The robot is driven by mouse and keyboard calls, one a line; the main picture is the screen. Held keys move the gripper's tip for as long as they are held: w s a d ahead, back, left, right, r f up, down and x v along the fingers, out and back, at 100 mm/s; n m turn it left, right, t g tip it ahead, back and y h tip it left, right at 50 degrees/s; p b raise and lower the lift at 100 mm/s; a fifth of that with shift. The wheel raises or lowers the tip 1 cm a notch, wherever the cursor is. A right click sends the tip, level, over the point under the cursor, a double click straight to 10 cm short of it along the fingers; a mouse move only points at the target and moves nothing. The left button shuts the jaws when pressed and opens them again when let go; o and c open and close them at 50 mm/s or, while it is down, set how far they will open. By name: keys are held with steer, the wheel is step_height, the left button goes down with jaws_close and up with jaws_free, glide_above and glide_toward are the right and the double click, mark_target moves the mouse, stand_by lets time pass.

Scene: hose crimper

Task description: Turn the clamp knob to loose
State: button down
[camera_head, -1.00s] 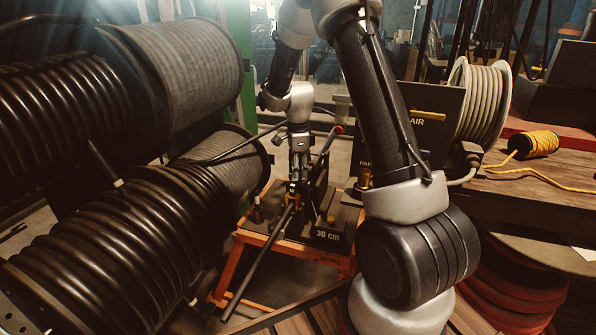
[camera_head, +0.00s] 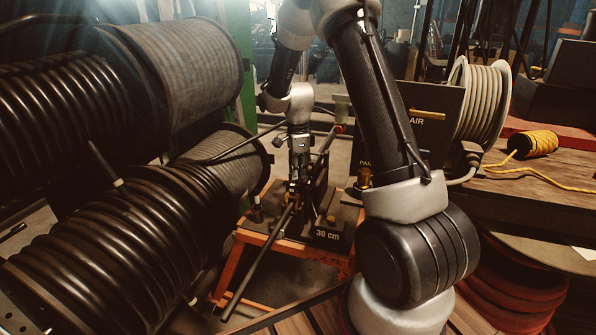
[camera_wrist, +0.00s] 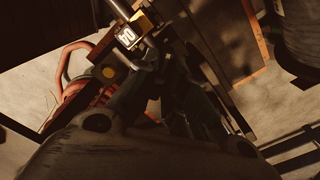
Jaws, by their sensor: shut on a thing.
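The hose crimper stands on an orange-framed stand (camera_head: 252,238), with a black block marked "30 cm" (camera_head: 327,235) beside it. My gripper (camera_head: 294,197) points down at the crimper and is shut on what looks like the clamp knob. The knob itself is hidden between the fingers, so its setting cannot be read. In the wrist view, my dark gripper fingers (camera_wrist: 165,88) reach down to the crimper. A yellow block with a white marked label (camera_wrist: 127,38) sits just beyond the fingertips. A long dark bar (camera_head: 258,262) slants down and left from the crimper.
Large drums of black hose (camera_head: 110,245) fill the left side. A dark panel marked "AIR" (camera_head: 432,118) and a pale hose reel (camera_head: 483,100) stand to the right. A wooden bench (camera_head: 540,185) holds a yellow cord spool (camera_head: 537,144).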

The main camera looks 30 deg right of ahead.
steer(key=n, duration=0.7)
steer(key=shift+n, duration=0.3)
steer(key=n, duration=0.4)
steer(key=shift+n, duration=0.3)
steer(key=n, duration=0.3)
steer(key=shift+n, duration=0.3)
steer(key=n, duration=1.3)
steer(key=shift+w+n, duration=0.1)
steer(key=shift+n, duration=0.3)
steer(key=c, duration=1.5)
jaws_free()
